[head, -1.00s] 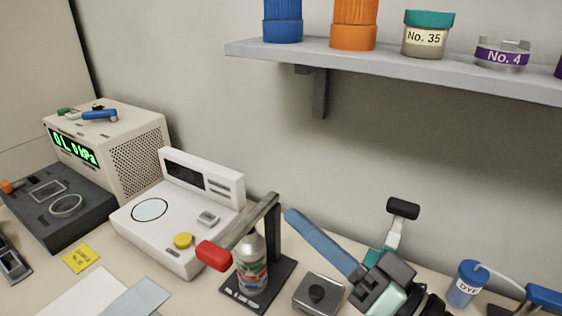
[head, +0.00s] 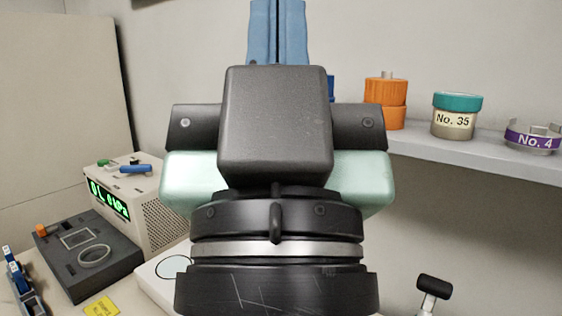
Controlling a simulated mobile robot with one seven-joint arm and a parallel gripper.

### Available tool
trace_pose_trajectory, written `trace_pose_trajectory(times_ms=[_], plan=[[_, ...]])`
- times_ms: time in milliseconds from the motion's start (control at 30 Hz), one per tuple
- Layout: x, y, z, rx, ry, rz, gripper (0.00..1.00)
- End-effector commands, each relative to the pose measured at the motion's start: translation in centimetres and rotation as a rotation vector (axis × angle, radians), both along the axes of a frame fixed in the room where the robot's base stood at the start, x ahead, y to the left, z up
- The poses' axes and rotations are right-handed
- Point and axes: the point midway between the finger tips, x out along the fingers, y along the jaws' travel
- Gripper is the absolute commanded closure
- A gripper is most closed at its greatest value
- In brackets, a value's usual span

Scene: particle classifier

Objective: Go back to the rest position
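My gripper (head: 278,30) is large in the middle of the head view, close to the camera and pointing up. Its two blue fingers stand side by side with only a thin dark line between them, so it looks shut. I see nothing held between them, but the fingertips run out of the top of the picture. The black and mint-green gripper body hides much of the bench and the left part of the shelf.
A shelf (head: 470,160) at right bears an orange container (head: 385,103), the No. 35 jar (head: 456,118) and the No. 4 ring (head: 532,137). At left are a pressure display box (head: 160,205), a dark grey device (head: 85,255) and a yellow label (head: 101,307).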

Motion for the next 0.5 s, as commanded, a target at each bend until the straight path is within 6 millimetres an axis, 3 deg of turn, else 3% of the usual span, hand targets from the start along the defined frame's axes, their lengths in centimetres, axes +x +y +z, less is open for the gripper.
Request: trace_pose_trajectory(times_ms=[33, 200, 400, 500], plan=[[0.1, -0.1, 3.1, 0.001, 0.003, -0.002, 1.0], [0.2, -0.1, 7.8, 0.0, 0.006, -0.001, 1.0], [0.2, -0.1, 12.6, 0.0, 0.008, -0.001, 1.0], [0.3, -0.1, 13.8, -0.001, 0.009, -0.001, 1.0]])
